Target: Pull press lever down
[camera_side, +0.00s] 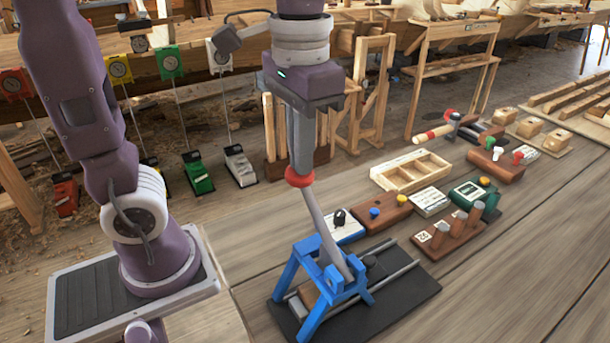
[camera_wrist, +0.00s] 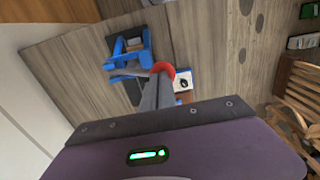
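The press has a blue frame (camera_side: 311,289) on a dark base plate with two rails. It also shows in the wrist view (camera_wrist: 128,48). Its grey lever (camera_side: 325,228) stands raised and steep, leaning to the left at the top. The lever ends in a red knob (camera_side: 299,180), seen at the fingertips in the wrist view (camera_wrist: 164,67). My gripper (camera_side: 302,172) points down from above with its fingers close together, appearing shut. The fingertips meet or overlap the top of the knob and partly hide it. I cannot tell whether they press on it or only stand in front.
A white block with a black knob (camera_side: 344,227) and a brown block with coloured buttons (camera_side: 383,212) stand behind the press. A wooden tray (camera_side: 385,176) and a rack of upright pegs (camera_side: 449,234) lie to the right. Bare planks lie at front right.

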